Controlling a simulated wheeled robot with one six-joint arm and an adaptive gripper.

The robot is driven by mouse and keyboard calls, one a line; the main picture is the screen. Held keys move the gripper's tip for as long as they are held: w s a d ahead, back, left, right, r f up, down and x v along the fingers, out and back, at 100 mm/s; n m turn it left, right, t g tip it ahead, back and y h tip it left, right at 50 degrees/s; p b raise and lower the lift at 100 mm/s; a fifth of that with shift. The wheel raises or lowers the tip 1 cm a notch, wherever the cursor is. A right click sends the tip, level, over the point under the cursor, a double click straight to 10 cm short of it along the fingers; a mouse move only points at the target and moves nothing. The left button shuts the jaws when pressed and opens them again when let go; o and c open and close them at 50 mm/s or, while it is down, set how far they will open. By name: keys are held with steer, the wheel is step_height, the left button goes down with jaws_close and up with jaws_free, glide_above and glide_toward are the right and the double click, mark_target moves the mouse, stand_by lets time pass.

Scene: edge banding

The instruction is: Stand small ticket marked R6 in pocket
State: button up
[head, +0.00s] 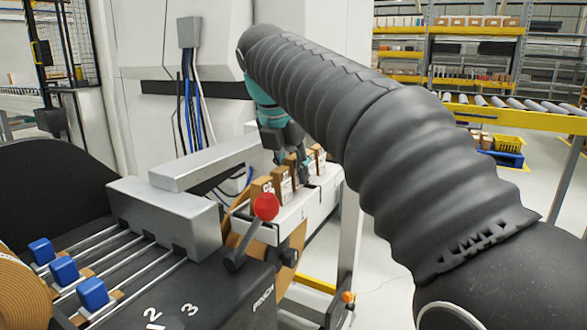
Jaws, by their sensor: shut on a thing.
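My gripper (301,170) is small in the head view, at the end of my dark sleeved arm. It is shut on what looks like a small brown ticket, mostly hidden by the fingers, at the row of pockets. Several brown tickets with white labels, one of them this near ticket (262,187), stand upright in a white pocket holder (316,205). The marks on the labels are too small to read, so I cannot tell which is R6. I cannot tell whether the held ticket is inside a pocket.
A lever with a red ball knob (266,206) stands in front of the holder. A grey metal housing (165,212) and bar lie to the left. Blue blocks (64,270) sit on rods at lower left. Roller conveyor (515,113) and shelves are far right.

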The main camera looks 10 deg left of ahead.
steer(key=shift+f, duration=0.4)
steer(key=o, duration=1)
steer(key=shift+c, duration=0.2)
steer(key=shift+r, duration=0.1)
